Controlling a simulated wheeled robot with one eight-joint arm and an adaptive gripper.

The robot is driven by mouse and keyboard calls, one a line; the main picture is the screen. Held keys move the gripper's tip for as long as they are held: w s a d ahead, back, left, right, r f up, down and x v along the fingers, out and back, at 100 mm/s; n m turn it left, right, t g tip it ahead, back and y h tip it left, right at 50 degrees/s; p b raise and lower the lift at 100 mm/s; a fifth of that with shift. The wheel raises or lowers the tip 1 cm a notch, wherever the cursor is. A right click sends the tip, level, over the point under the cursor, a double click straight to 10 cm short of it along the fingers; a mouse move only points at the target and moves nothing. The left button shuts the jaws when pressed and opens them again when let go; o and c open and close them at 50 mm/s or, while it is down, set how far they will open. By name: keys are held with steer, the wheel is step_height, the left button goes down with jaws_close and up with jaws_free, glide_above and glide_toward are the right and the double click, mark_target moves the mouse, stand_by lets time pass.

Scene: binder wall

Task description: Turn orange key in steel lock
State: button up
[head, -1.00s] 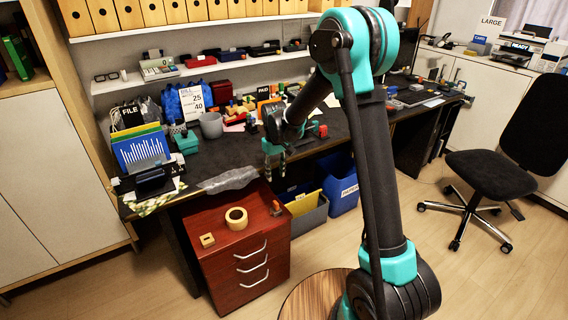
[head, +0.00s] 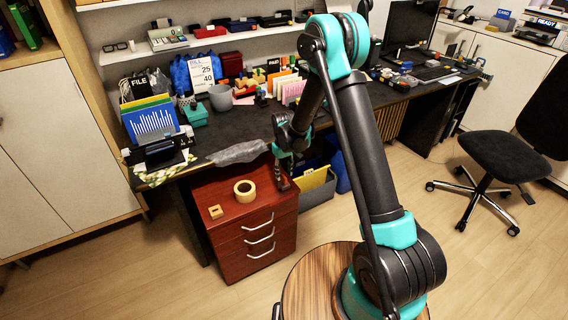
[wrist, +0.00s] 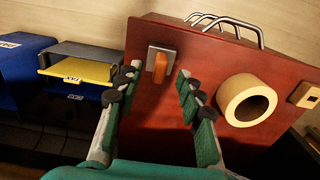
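The steel lock (wrist: 151,57) is a small grey plate on the red cabinet's top, seen in the wrist view. The orange key (wrist: 160,68) stands in it, its grip running roughly up and down in the picture. My gripper (wrist: 160,74) is open, with one finger left of the key and the other right of it. Neither finger visibly touches the key. In the head view my gripper (head: 281,182) points down at the cabinet top's right side and mostly hides the lock and key.
The red cabinet (head: 230,200) also bears a tape roll (head: 245,190) and a small tan block (head: 216,211). Blue bins (wrist: 22,70) and a grey tray with a yellow folder (wrist: 80,71) stand beside it. The dark desk (head: 225,143) with crumpled plastic overhangs behind.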

mark_target(284, 176)
steer(key=shift+f, duration=1.75)
steer(key=shift+c, duration=0.3)
jaws_close()
steer(key=c, duration=0.5)
jaws_free()
steer(key=shift+c, duration=0.2)
jaws_close()
steer(key=shift+n, duration=1.7)
